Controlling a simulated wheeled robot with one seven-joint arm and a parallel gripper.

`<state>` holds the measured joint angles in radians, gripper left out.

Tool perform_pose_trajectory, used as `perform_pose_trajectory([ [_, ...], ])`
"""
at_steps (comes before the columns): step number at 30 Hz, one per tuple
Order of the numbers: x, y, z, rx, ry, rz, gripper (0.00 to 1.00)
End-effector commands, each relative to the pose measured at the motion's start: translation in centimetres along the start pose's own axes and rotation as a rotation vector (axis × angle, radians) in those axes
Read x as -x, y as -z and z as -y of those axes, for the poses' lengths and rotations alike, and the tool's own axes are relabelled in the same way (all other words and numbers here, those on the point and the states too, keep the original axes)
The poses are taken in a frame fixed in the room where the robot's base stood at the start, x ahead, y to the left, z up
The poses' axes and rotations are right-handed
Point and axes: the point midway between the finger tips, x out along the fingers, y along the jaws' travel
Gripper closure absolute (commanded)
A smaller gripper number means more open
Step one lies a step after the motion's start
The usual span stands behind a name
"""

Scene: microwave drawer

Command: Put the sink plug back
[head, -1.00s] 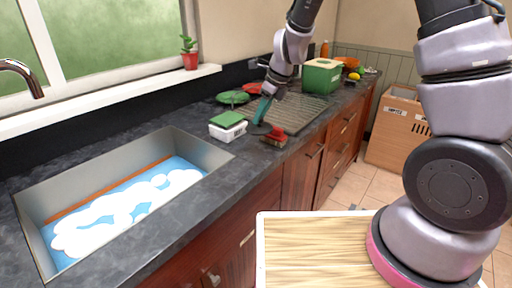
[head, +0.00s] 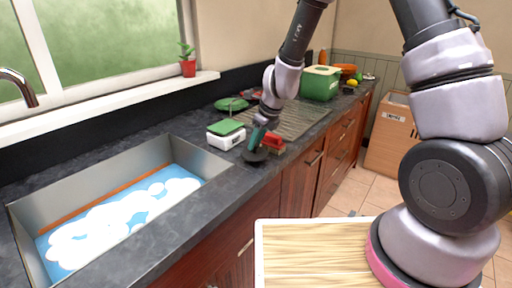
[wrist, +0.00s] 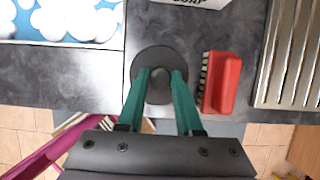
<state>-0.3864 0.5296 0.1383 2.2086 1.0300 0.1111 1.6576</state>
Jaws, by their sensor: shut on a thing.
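The sink plug is a dark round disc with a raised ring (wrist: 155,54). My gripper (wrist: 160,80) has teal fingers shut on the plug's middle. In the head view the plug (head: 254,156) is under my gripper (head: 259,141), over the counter near its front edge. I cannot tell whether it touches the counter. The sink (head: 150,154) is at the left, with blue water and white foam (head: 110,215) in it. Its near right corner also shows at upper left in the wrist view. The drain hole is hidden under the foam.
A red brush (wrist: 222,82) lies close right of the plug. A drying rack (head: 298,118) and green bin (head: 320,84) are farther right. A faucet (head: 18,86) is at far left.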

Motion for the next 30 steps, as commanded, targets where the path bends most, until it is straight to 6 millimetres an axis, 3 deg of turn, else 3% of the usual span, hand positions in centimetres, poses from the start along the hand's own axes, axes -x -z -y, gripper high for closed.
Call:
perform_pose_trajectory([
  [6, -1.8, 0.8, 0.1, -0.004, -0.001, -0.002, 1.00],
  [19, -2.2, 0.9, 0.0, -0.002, -0.001, 0.000, 1.00],
  [20, -2.2, 0.9, 0.0, -0.001, -0.001, 0.000, 0.58],
  [21, -2.1, 0.9, 0.0, -0.001, -0.001, 0.000, 0.43],
  [22, -2.1, 0.9, 0.0, -0.001, -0.001, 0.000, 0.36],
  [30, -2.1, 0.9, 0.0, -0.001, -0.001, 0.000, 0.36],
])
